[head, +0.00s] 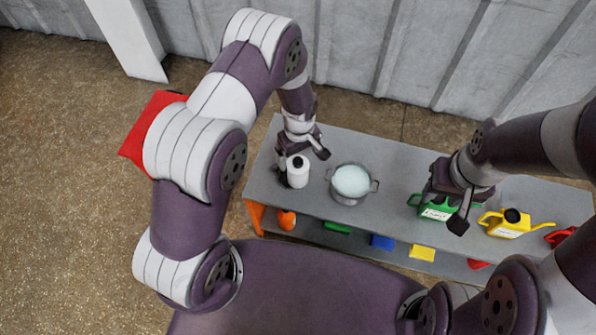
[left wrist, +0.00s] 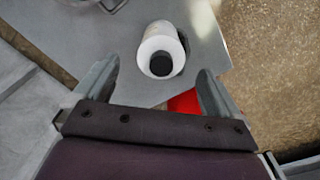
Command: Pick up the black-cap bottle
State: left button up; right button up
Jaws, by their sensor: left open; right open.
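The black-cap bottle (head: 298,173) is white with a black cap and stands upright near the left end of the grey bench (head: 336,142). In the left wrist view the bottle (left wrist: 160,50) shows from above, ahead of the fingers and roughly between their lines. My left gripper (head: 303,165) is open around or just above the bottle in the head view; I cannot tell the exact height gap. It also shows in the left wrist view (left wrist: 158,88) with nothing held. My right gripper (head: 438,208) is open above the green can (head: 431,205), partly hiding it.
A silver pot (head: 350,184) with pale contents stands just right of the bottle. A yellow watering can (head: 510,225) and a red one (head: 560,236) are at the right. Coloured items, including an orange one (head: 287,219), lie on the lower shelf. A corrugated wall (head: 400,50) rises behind.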

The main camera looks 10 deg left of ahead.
aim_at(298, 161)
pick_arm(q)
notch_tip(298, 161, down, 7)
jog(key=shift+a+r+b, duration=0.1)
jog(key=shift+r+b, duration=0.05)
jog(key=shift+b, duration=0.8)
jog(key=shift+r, duration=0.1)
jog(key=c, duration=1.3)
jog(key=shift+c, duration=0.2)
jog(key=shift+r, duration=0.1)
